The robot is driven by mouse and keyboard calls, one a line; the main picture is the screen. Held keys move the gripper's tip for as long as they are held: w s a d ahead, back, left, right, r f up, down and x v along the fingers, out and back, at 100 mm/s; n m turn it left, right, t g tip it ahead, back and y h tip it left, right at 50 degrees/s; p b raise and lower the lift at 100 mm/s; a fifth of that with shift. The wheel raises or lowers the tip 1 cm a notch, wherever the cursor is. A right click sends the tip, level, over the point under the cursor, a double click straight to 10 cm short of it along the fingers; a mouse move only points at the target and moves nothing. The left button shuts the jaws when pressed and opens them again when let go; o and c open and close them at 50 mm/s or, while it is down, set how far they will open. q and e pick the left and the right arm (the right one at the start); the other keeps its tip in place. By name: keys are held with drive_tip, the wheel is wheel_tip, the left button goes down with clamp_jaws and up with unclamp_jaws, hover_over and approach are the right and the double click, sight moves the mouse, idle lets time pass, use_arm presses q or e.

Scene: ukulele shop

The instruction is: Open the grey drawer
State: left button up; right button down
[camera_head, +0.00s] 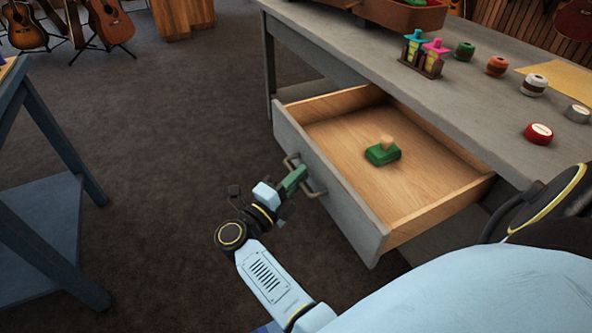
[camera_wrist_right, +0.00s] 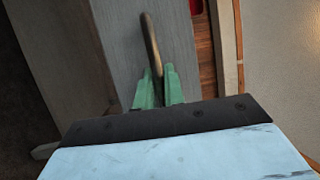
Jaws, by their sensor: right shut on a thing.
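The grey drawer (camera_head: 345,205) is pulled well out from under the grey table, and its wooden inside shows. Its metal handle (camera_head: 315,186) is on the front panel. My right gripper (camera_head: 300,178) is at the handle, with its green fingers shut on it. In the right wrist view, the fingers (camera_wrist_right: 158,88) close around the handle (camera_wrist_right: 151,42), which runs up from between them against the grey front. A green block with a wooden knob (camera_head: 382,153) lies on the drawer floor. My left gripper is not in view.
A blue stand (camera_head: 45,235) is at the left. Dark carpet (camera_head: 170,150) between is clear.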

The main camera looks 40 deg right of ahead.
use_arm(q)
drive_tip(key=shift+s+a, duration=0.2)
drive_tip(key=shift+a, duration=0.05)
use_arm(e)
drive_tip(key=shift+a, duration=0.4)
drive_tip(key=c, duration=1.5)
unclamp_jaws()
drive_tip(key=shift+w, duration=0.1)
